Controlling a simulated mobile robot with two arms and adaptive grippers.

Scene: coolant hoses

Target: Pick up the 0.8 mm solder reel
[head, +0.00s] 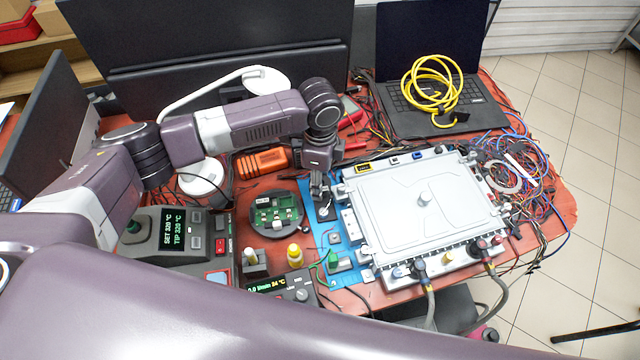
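I cannot make out a reel that I can name with certainty as the 0.8 mm solder reel. My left gripper (321,198) points down at the middle of the bench, between a round dark holder with a green circuit board (275,208) and a large silver housing (425,205). The finger gap is too small to judge. My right gripper is not in view.
A soldering station (178,238) and a small display unit (285,287) stand front left. An orange case (262,161) and a white round base (203,182) lie behind. A laptop (440,105) bears a yellow cable coil (432,85). Tangled wires (525,185) crowd the right.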

